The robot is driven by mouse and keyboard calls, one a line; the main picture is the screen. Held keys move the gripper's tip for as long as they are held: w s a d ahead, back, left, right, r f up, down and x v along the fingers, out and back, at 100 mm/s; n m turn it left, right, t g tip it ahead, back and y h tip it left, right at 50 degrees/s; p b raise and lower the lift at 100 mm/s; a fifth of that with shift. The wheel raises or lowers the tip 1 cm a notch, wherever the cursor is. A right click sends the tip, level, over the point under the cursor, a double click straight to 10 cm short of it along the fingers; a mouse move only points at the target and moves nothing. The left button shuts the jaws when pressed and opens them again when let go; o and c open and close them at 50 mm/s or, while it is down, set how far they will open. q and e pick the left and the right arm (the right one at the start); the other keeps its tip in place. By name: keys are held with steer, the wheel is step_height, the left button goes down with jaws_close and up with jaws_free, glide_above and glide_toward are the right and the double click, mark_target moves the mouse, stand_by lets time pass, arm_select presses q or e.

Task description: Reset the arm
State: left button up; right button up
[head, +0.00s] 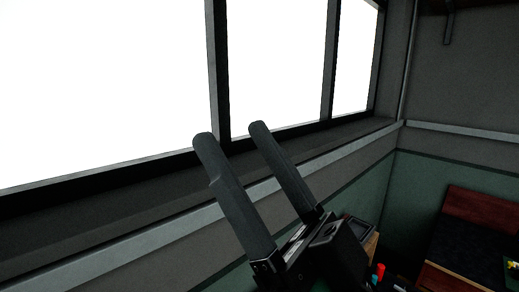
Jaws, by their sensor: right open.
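My right gripper (231,130) is in the middle of the head view, pointing up and to the left. Its two dark grey fingers stand apart with nothing between them, so it is open and empty. The fingertips show in front of the window and its sill. The gripper's dark body is at the bottom of the view. My left gripper is out of view.
Bright windows (110,80) with dark frames fill the upper left. A grey and green wall (420,195) runs behind. A reddish-brown wooden piece (485,207) with a dark surface stands at the lower right. Small red and blue items (379,272) show at the bottom.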

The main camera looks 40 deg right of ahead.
step_height(320, 180, up, 14)
steer(key=d+h+p, duration=0.1)
steer(key=h+p, duration=0.1)
steer(key=p, duration=1.2)
steer(key=shift+d+m+h, duration=0.2)
steer(key=shift+m+h, duration=0.2)
steer(key=shift+r, duration=0.1)
